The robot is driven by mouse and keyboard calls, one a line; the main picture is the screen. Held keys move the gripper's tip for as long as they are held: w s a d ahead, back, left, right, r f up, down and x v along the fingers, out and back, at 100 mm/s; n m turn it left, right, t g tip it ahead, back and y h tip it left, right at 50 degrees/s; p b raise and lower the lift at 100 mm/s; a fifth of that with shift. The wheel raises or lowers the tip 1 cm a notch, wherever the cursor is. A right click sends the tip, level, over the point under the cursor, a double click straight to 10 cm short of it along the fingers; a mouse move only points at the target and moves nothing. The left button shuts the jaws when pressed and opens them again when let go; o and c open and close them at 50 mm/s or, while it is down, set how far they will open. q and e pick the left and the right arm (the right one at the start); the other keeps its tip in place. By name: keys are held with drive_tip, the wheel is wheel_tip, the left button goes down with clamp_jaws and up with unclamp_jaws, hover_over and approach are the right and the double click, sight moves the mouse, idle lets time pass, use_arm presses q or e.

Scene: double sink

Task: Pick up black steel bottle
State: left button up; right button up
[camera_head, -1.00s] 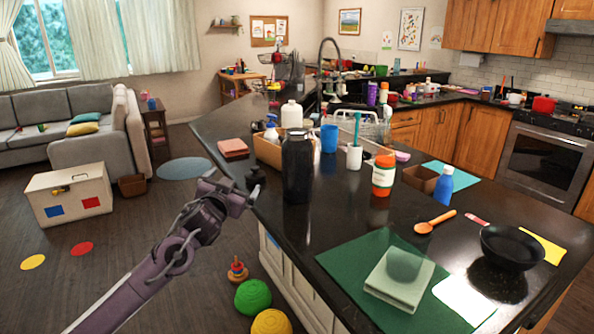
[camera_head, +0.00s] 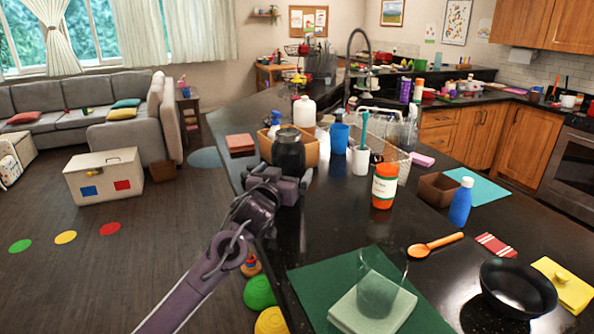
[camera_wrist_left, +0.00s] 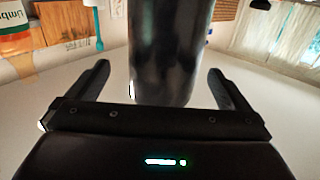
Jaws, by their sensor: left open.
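The black steel bottle (camera_head: 289,150) stands upright near the left edge of the dark counter in the head view. My left gripper (camera_head: 284,184) is in front of its lower part and hides it. In the left wrist view the bottle (camera_wrist_left: 165,50) rises between the two fingers of my left gripper (camera_wrist_left: 160,88). The fingers are open, one on each side, with a gap visible at both sides of the bottle. The bottle's base is hidden behind the gripper body. My right gripper is not in view.
Red-brown folded cloths (camera_head: 240,144) lie left of the bottle. The counter in front is clear up to the green mat (camera_head: 310,275).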

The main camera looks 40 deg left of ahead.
use_arm(q)
drive_tip(key=p+x, duration=0.1)
drive_tip(key=x, duration=0.1)
drive_tip(key=p+x, duration=0.1)
drive_tip(key=x, duration=0.1)
drive_tip(key=shift+w+a+r+p, duration=0.2)
drive_tip(key=shift+w+a+p, duration=0.1)
drive_tip(key=shift+a, duration=0.1)
drive_tip(key=shift+w+a+f, duration=0.15)
drive_tip(key=shift+w, duration=0.2)
drive_tip(key=shift+s, duration=0.15)
drive_tip(key=shift+c, duration=1.1)
drive_tip(key=c, duration=1.2)
drive_tip(key=shift+r, duration=0.2)
drive_tip(key=shift+c, duration=1)
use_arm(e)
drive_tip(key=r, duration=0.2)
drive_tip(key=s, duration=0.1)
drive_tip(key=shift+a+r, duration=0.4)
use_arm(q)
drive_tip(key=shift+r, duration=0.1)
